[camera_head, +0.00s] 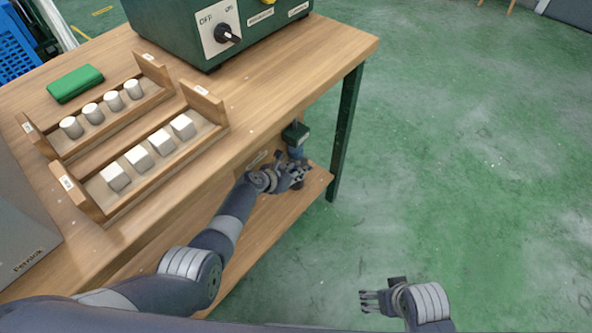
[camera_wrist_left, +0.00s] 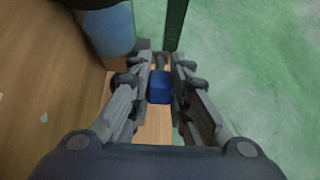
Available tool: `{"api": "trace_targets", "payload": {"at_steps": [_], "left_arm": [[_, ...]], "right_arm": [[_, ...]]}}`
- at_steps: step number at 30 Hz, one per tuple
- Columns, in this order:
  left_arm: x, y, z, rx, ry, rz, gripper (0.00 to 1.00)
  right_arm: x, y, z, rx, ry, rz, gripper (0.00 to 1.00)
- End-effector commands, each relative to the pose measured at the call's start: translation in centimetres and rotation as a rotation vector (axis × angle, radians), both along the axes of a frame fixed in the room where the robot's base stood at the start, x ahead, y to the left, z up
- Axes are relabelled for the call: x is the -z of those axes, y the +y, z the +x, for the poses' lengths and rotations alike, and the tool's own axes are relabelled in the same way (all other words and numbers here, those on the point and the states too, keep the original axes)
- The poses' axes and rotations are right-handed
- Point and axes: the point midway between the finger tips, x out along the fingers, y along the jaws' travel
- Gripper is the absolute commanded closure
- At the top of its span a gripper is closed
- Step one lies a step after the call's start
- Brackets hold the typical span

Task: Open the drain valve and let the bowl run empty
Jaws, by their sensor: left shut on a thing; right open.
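My left gripper (camera_head: 298,174) reaches below the table top at its right front corner, over the lower shelf. In the left wrist view its fingers (camera_wrist_left: 161,62) are closed around a small blue block-shaped part (camera_wrist_left: 160,88), which looks like the valve's handle. A blue-grey cylinder (camera_wrist_left: 106,28) stands close by at the upper left there. In the head view a small dark green fitting (camera_head: 295,133) sits just above the gripper at the table edge. The bowl cannot be made out, and no running liquid shows. My right gripper (camera_head: 372,301) is open and empty over the floor.
A green machine (camera_head: 170,32) with an OFF/ON knob (camera_head: 227,33) stands on the table (camera_head: 270,105). Two wooden racks (camera_head: 208,105) hold white pieces, beside a green block (camera_head: 75,83). A table leg (camera_head: 346,130) stands right of the left gripper. The floor at right is clear.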

Motion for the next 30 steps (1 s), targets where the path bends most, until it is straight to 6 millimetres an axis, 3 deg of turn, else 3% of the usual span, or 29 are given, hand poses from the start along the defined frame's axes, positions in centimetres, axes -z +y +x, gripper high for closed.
{"api": "trace_targets", "payload": {"at_steps": [12, 13, 15, 30], "left_arm": [[0.00, -0.18, -0.05, 0.002, 0.002, -0.002, 1.00], [-0.01, -0.19, -0.05, 0.002, 0.002, -0.002, 0.76], [0.00, -0.17, -0.04, 0.002, 0.002, -0.002, 0.62], [-0.25, 0.18, -0.23, 0.001, -0.002, -0.001, 0.62]], "right_arm": [[0.14, 0.01, 0.01, 0.000, 0.001, 0.000, 0.26], [0.14, 0.01, 0.01, 0.000, 0.000, 0.000, 0.26], [0.14, 0.01, 0.01, 0.000, 0.001, 0.000, 0.26], [0.06, 0.04, -0.01, -0.001, 0.001, 0.001, 0.26]]}}
